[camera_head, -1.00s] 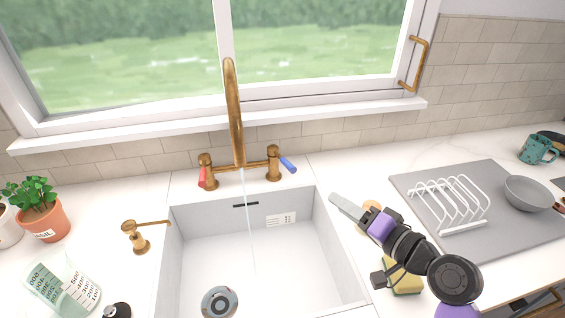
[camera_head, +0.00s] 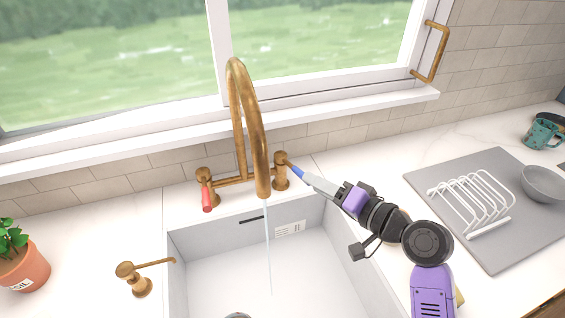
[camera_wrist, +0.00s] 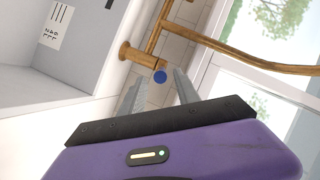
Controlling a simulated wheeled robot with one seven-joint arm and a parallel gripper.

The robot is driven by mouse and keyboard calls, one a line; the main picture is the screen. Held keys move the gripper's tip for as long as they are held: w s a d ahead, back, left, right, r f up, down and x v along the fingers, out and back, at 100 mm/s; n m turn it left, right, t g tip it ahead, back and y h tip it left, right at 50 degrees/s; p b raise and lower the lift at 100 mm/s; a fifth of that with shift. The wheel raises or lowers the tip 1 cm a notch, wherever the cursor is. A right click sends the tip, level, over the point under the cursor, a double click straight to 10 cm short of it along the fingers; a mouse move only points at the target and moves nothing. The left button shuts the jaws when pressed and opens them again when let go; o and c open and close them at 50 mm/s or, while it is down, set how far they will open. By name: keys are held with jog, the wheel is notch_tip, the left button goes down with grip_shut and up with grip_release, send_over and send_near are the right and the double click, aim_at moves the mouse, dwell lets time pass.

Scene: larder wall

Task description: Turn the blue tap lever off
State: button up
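The brass tap (camera_head: 237,130) arches over the white sink, and a thin stream of water (camera_head: 267,245) runs from its spout. The blue lever (camera_head: 296,170) sticks out from the right-hand tap post, towards my gripper. In the wrist view the blue lever's round end (camera_wrist: 160,77) shows between the fingertips. My gripper (camera_head: 308,178) is at the lever's end, with its two fingers (camera_wrist: 157,90) apart on either side of it. I cannot tell whether either finger touches the lever. The red lever (camera_head: 207,200) hangs down at the left-hand post.
A brass soap dispenser (camera_head: 140,283) stands left of the sink (camera_head: 195,245). A grey mat (camera_head: 485,255) with a white rack (camera_head: 470,205) and a bowl lies right. The window sill (camera_head: 340,110) runs behind the tap.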

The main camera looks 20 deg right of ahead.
aim_at(295, 173)
jog(key=shift+p+x, duration=0.6)
jog(key=shift+x, duration=3.35)
grip_shut()
jog(key=shift+d, duration=0.1)
